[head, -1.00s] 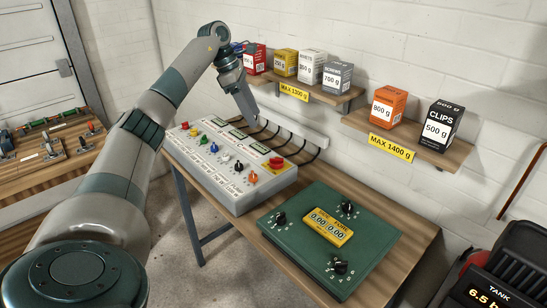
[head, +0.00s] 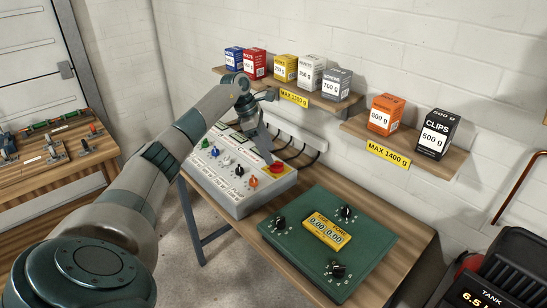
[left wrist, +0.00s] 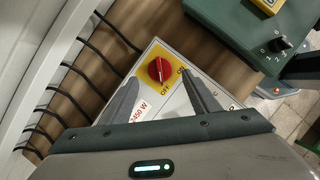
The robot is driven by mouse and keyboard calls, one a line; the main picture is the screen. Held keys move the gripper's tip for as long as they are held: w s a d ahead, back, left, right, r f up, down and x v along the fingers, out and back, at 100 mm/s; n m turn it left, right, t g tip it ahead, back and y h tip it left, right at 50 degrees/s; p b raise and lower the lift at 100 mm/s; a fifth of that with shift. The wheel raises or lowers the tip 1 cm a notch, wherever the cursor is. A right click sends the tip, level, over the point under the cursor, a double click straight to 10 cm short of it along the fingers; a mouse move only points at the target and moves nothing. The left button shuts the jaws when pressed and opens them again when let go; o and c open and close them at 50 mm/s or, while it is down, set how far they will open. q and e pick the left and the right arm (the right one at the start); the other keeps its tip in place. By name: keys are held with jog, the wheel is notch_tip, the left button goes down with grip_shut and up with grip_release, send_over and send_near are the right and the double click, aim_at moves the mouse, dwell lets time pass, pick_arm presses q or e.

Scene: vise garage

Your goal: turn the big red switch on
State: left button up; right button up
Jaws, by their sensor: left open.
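The big red switch (head: 277,167) is a round red knob on a yellow plate at the near right end of the grey control box (head: 236,204). In the left wrist view the red switch (left wrist: 158,71) shows between my finger lines, with OFF and ON labels on its yellow plate. A pale mark shows on the knob; I cannot tell exactly which label it points at. My left gripper (head: 268,158) is open and empty, just above and beside the switch. In the left wrist view the left gripper (left wrist: 158,76) has its fingers spread on either side of the knob. Contact is not clear. My right gripper is out of view.
Small coloured knobs (head: 252,182) line the box beside the switch. A green panel (head: 335,270) with black dials stands to the right on the table. Black cables (head: 310,155) run behind the box. Shelves with boxes (head: 383,115) hang above on the wall.

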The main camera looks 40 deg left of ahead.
aim_at(277, 166)
pick_arm(q)
jog(key=shift+p+x, duration=0.6)
jog(key=shift+x, duration=1.95)
jog(key=c, duration=1)
